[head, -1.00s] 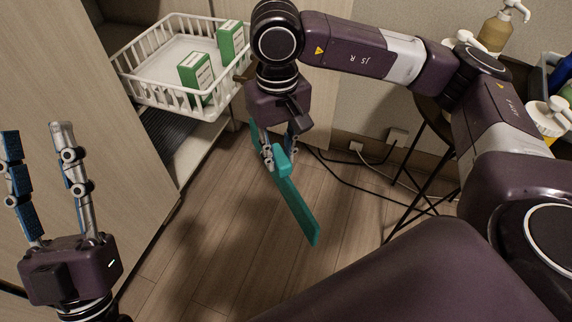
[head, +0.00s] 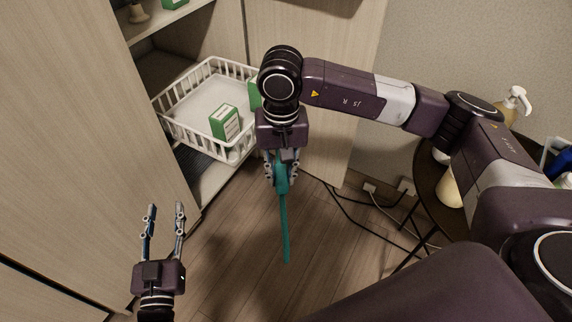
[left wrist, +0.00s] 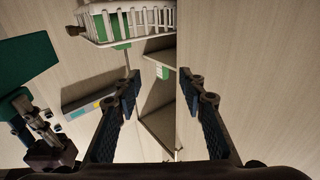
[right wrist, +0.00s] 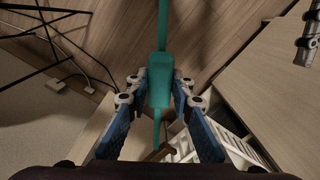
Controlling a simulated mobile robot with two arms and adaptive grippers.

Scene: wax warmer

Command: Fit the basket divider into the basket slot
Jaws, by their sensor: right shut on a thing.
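The teal basket divider (head: 285,222) is a thin flat panel with a thicker grip block. My right gripper (head: 281,177) is shut on that block, and the panel hangs edge-on toward the head camera. The divider (right wrist: 160,82) also shows between the fingers in the right wrist view. The white wire basket (head: 184,132) sits in the open cabinet, behind and left of my right gripper. The slot cannot be made out. My left gripper (head: 164,222) is open and empty at the lower left, apart from the basket. The basket (left wrist: 134,20) also shows in the left wrist view.
Green-and-white boxes stand in the basket, one (head: 225,122) at its front and another (head: 255,94) partly behind my right arm. The cabinet door (head: 70,150) fills the left. A round table (head: 432,190) with bottles stands at the right. Cables lie on the floor.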

